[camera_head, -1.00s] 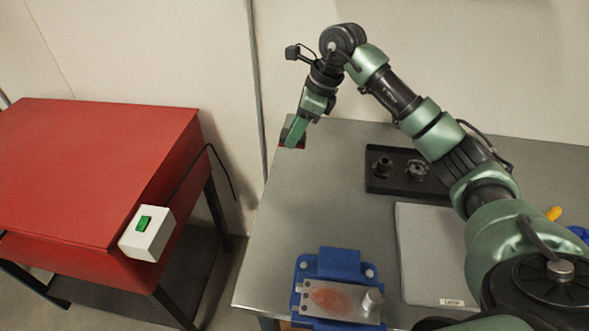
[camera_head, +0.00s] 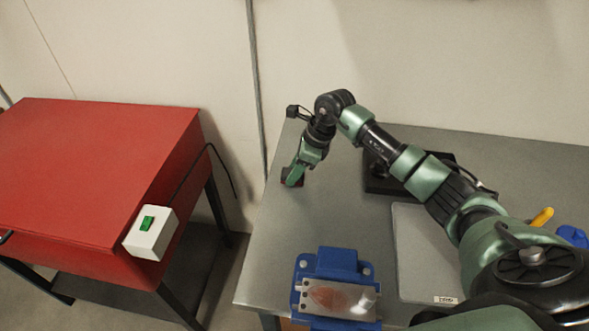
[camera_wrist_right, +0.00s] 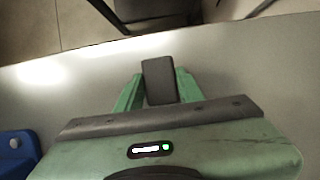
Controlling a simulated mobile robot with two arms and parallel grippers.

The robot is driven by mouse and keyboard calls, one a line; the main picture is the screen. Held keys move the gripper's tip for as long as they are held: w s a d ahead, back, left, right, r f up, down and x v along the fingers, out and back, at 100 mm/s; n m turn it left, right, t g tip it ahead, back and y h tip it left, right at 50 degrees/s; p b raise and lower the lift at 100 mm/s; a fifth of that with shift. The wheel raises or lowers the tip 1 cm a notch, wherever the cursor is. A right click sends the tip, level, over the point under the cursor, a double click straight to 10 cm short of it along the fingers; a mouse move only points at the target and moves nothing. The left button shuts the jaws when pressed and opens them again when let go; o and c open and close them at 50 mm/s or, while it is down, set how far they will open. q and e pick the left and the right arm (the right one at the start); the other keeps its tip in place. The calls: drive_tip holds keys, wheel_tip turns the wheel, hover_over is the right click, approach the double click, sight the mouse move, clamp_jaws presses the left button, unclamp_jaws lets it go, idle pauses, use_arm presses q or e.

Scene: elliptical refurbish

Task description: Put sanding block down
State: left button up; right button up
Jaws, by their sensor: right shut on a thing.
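My right gripper (camera_head: 293,176) is at the far left part of the grey table, pointing down. It is shut on the sanding block (camera_wrist_right: 160,82), a dark grey block between the two green fingers in the right wrist view. In the head view only a small dark and reddish part of the block (camera_head: 291,183) shows beneath the fingers, close to the tabletop. I cannot tell whether it touches the table. My left gripper is not in view.
A blue fixture (camera_head: 338,263) with a metal plate bearing a reddish patch stands at the table's front. A black tray (camera_head: 378,184) is partly hidden behind my right arm, and a grey panel (camera_head: 420,250) lies nearby. The grey tabletop (camera_head: 290,225) is clear around the gripper.

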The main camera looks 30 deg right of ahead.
drive_tip(key=shift+f, duration=0.2)
drive_tip(key=o, duration=1.2)
drive_tip(key=shift+r, duration=0.1)
drive_tip(key=shift+r, duration=0.3)
drive_tip(key=shift+b+v, duration=1.15)
drive_tip(key=shift+v, duration=4.7)
